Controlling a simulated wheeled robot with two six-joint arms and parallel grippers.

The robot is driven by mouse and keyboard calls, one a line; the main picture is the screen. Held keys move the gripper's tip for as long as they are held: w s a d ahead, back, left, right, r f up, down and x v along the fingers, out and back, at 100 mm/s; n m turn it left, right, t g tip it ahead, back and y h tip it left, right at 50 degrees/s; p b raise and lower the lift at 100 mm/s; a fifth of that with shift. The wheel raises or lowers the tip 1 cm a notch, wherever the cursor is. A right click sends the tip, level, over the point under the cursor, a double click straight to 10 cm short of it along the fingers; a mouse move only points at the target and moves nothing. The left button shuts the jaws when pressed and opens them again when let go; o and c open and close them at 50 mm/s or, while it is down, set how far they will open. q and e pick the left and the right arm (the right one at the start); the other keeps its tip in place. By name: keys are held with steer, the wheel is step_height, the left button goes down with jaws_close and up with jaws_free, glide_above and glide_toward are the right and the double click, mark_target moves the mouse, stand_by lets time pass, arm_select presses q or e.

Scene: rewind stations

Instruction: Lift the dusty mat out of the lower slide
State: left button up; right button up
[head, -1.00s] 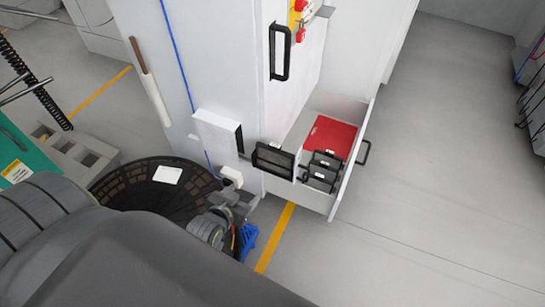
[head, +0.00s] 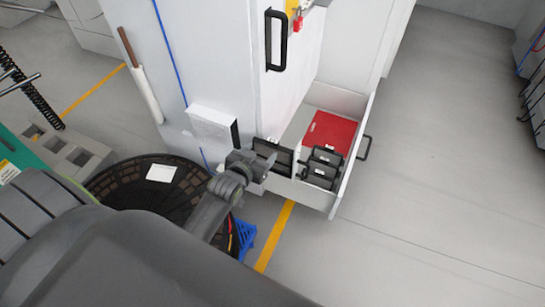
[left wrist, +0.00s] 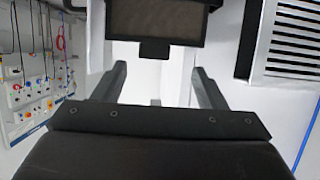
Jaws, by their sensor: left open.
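A dark mesh mat in a black frame (head: 273,157), which I take to be the dusty mat, stands at the side of the white cabinet, beside the open drawer. In the left wrist view the mat (left wrist: 160,22) is at the top, with a black tab at its lower edge. My left gripper (head: 252,165) is at the mat's left. In the left wrist view its open fingers (left wrist: 158,75) are spread to either side below the tab, with nothing between them. The slide around the mat is not clearly seen. My right gripper is not in view.
The open drawer (head: 347,188) holds a red flat item (head: 330,132) and several black-framed pieces (head: 322,165). A white box (head: 212,125) juts from the cabinet (head: 225,60). A dark round reel (head: 125,193) stands left of it. Floor at right is clear.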

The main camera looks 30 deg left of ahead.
mark_target(271, 143)
arm_select(q)
steer(key=x, duration=0.1)
steer(key=b+x, duration=0.1)
steer(key=x, duration=0.3)
steer(key=shift+d+r, duration=0.1)
steer(key=shift+d, duration=0.3)
steer(key=shift+w, duration=0.55)
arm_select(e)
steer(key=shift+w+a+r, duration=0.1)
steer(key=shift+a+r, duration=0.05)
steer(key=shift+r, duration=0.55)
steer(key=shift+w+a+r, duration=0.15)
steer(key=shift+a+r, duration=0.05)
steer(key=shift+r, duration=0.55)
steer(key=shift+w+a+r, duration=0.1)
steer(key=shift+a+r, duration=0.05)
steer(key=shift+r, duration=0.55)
arm_select(q)
steer(key=c, duration=1.4)
